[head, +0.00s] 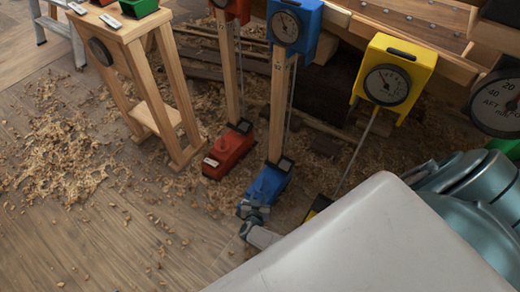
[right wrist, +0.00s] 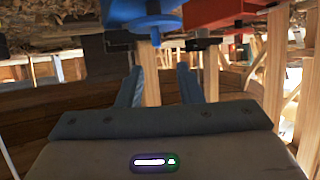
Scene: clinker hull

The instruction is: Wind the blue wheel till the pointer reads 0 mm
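The blue gauge box (head: 308,14) has a dark round dial (head: 285,27) on a wooden post. Its pointer is too small to read. A blue base (head: 268,184) with a small dark display sits at the post's foot. My right gripper (head: 253,210) is at the near end of this base, low near the floor. In the right wrist view, the blue wheel (right wrist: 155,22) is beyond the fingertips of my right gripper (right wrist: 160,72). The fingers are apart, with nothing seen between them. My left gripper is not in view.
A red base (head: 229,152) stands just left of the blue one. A yellow gauge box (head: 400,66) is on the right. A wooden stand (head: 150,85) is at the left. Wood shavings (head: 65,150) lie on the floor.

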